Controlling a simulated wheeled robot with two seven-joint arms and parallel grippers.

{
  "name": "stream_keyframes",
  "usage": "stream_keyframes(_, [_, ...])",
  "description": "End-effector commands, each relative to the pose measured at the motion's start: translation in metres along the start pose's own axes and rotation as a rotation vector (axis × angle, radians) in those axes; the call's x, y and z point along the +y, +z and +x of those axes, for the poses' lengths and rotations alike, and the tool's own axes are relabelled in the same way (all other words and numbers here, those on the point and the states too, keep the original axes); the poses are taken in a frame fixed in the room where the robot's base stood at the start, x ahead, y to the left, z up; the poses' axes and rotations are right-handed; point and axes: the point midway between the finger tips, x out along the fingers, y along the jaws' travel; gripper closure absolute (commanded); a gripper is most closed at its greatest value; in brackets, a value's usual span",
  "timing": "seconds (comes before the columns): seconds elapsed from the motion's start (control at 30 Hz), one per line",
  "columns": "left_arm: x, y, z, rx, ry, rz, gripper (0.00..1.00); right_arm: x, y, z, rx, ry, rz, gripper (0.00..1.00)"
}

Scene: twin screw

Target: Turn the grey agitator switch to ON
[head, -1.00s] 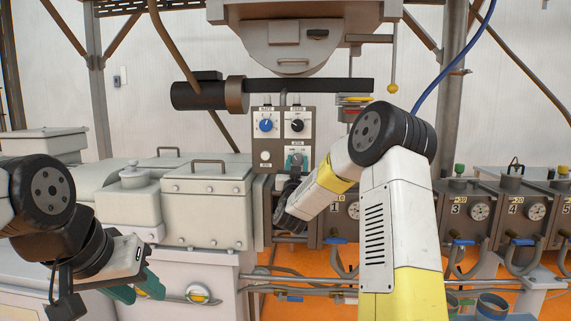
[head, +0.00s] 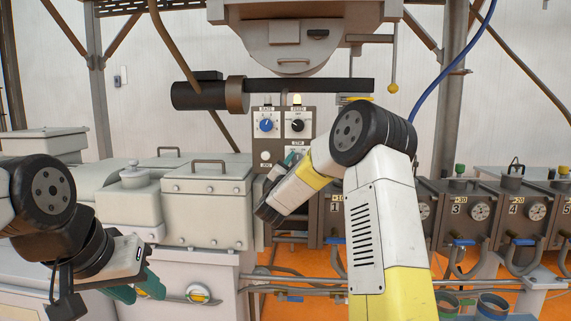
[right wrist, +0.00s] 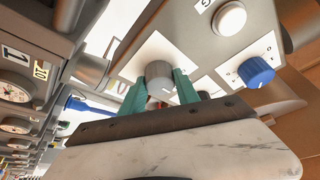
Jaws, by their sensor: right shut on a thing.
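The grey agitator switch (right wrist: 160,78) is a round grey knob on a white plate, seen in the right wrist view. The green fingers of my right gripper (right wrist: 166,88) are on either side of it and shut on it. In the head view, my right gripper (head: 291,159) is at the lower right of the control panel (head: 281,141), tilted, and hides most of the switch. The switch's pointer and ON mark cannot be read. My left gripper (head: 135,288) is open and empty at the lower left, away from the panel.
The panel also has a blue knob (head: 266,125), a black knob (head: 297,125) and a white button (head: 265,156), close to my right gripper. A white lidded box (head: 207,185) stands left of the panel. Dark units with gauges (head: 479,211) line the right.

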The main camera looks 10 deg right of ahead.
Motion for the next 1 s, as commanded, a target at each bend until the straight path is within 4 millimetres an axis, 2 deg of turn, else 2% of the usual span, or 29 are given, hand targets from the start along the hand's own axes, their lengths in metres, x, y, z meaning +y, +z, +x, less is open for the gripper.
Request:
stream_keyframes(0.5, [0.0, 0.0, 0.0, 0.0, 0.0, 0.0, 0.64, -0.0018, -0.0004, 0.0, 0.0, 0.153, 0.369, 1.0])
stream_keyframes(1.0, [0.0, 0.0, 0.0, 0.0, 0.0, 0.0, 0.64, -0.0013, -0.0006, 0.0002, 0.0, 0.198, 0.474, 1.0])
